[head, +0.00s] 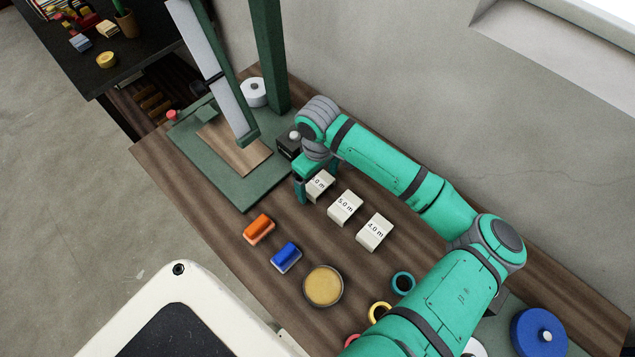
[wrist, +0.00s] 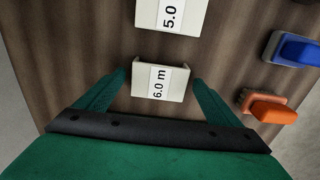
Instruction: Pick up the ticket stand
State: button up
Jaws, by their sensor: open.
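Three white ticket stands with printed labels stand in a row on the wooden table. The one marked 6.0 m (wrist: 161,82) lies between the fingers of my gripper (wrist: 160,77) in the wrist view. My gripper is open, with one finger on each side of this stand and a visible gap on both sides. In the head view my gripper (head: 312,178) is at the row's upper left end and partly covers the 6.0 m stand (head: 321,187). The 5.0 m stand (head: 345,207) and the 4.0 m stand (head: 374,232) are clear of it.
A green-based press (head: 240,190) and a dark box with a pale knob (head: 289,142) stand close behind my gripper. An orange block (head: 259,228), a blue block (head: 286,257) and a round tan dish (head: 323,286) lie toward the front. The wall runs behind the table.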

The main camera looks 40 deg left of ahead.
aim_at(317, 182)
jog(key=c, duration=1.1)
jog(key=shift+w, duration=0.1)
jog(key=shift+c, duration=0.2)
jog(key=shift+w+r, duration=0.1)
jog(key=shift+r, duration=0.05)
jog(key=shift+s+a+r, duration=0.2)
notch_tip(317, 182, up, 2)
jog(key=shift+r, duration=0.2)
jog(key=s+d+r, duration=0.9)
jog(key=d+r, duration=0.1)
jog(key=shift+s, duration=0.4)
